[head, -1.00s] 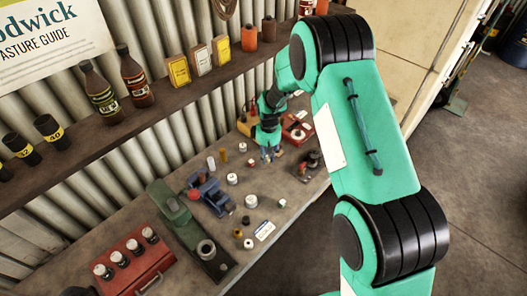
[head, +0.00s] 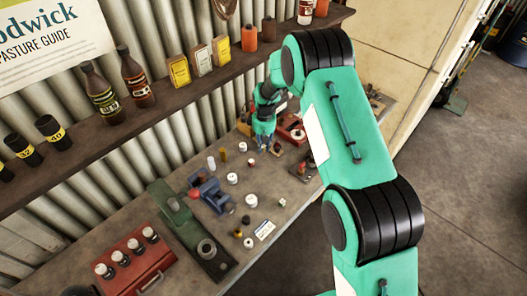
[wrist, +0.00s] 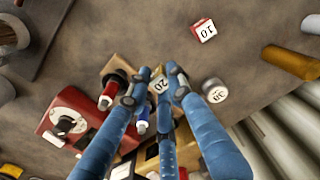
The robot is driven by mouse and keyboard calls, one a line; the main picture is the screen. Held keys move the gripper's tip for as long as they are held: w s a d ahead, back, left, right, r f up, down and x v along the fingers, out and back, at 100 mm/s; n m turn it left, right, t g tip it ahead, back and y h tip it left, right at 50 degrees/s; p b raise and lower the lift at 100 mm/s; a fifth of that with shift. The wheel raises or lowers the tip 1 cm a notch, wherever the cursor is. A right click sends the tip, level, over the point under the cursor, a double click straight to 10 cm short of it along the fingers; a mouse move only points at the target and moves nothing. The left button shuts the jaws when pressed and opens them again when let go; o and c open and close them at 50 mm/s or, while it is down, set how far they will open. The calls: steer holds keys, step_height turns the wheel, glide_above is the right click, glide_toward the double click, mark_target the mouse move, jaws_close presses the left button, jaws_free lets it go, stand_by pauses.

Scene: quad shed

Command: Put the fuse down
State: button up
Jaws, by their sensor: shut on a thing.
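My gripper (wrist: 153,92) has blue fingers, closed around a small yellowish fuse (wrist: 159,85) marked 20. The fuse sits at the fingertips, partly hidden by them. Its height above the bench is hard to tell. In the head view my gripper (head: 265,148) is over the far part of the workbench (head: 288,193), and the fuse cannot be made out there. A red piece marked 10 (wrist: 203,31) stands apart from the fingers. A pale round piece marked 30 (wrist: 215,91) is close beside one finger.
A red box with a dial (wrist: 66,120) and red-and-black parts lie close to the fingers. A brass cylinder (wrist: 290,63) lies near the corrugated wall. In the head view, a blue vice (head: 210,194) and several small pieces are on the bench. A shelf (head: 200,88) runs above.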

mark_target(263, 151)
steer(key=shift+f, duration=1.7)
steer(key=shift+f, duration=0.15)
steer(key=o, duration=0.8)
step_height(263, 151, up, 12)
steer(key=shift+d+r, duration=0.1)
steer(key=shift+r, duration=0.05)
steer(key=shift+r, duration=0.1)
